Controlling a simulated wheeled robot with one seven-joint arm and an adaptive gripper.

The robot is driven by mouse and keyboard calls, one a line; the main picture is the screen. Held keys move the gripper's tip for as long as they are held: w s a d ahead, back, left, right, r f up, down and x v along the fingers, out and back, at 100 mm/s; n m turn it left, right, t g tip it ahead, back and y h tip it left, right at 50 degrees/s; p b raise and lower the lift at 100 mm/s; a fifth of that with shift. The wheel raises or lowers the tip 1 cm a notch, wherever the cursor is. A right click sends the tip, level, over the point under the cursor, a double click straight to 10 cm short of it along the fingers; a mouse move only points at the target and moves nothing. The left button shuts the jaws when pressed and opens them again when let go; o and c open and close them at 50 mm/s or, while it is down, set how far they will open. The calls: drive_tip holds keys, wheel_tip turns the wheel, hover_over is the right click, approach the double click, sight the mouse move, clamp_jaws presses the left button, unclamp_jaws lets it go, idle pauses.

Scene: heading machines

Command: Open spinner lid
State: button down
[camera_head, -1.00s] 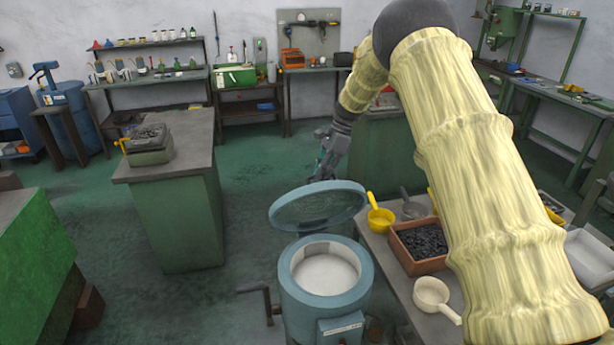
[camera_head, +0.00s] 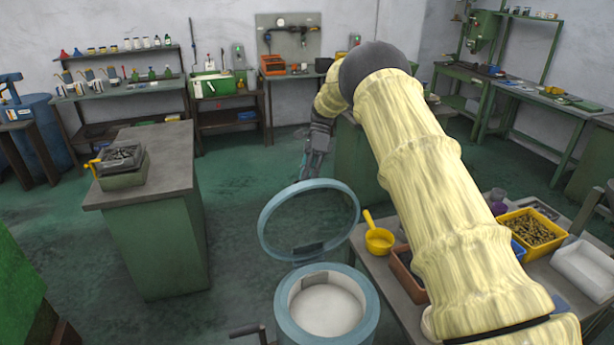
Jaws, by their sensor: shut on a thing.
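The spinner (camera_head: 286,318) is a blue-grey drum with a white inner bowl (camera_head: 328,308), at the lower middle of the head view. Its round lid (camera_head: 268,222), a blue ring with a see-through centre, stands tilted up steeply at the far side of the drum, so the bowl is uncovered. My gripper (camera_head: 306,178) is just behind the lid's upper rim, at the end of my yellow-sleeved arm. It appears closed at the rim, though its fingertips are small and partly hidden.
A crank handle (camera_head: 247,330) sticks out at the drum's left. The bench (camera_head: 373,270) at right holds a yellow scoop (camera_head: 379,238), a brown box and a yellow bin (camera_head: 531,230). A green cabinet (camera_head: 155,240) stands left, with open floor between.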

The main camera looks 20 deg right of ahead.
drive_tip(key=shift+s+d+f, duration=0.1)
drive_tip(key=shift+d+f, duration=0.05)
drive_tip(key=shift+f, duration=0.2)
drive_tip(key=c, duration=1.5)
unclamp_jaws()
drive_tip(key=shift+w+d+f, duration=0.1)
drive_tip(key=shift+w, duration=0.2)
drive_tip(key=shift+v, duration=6.05)
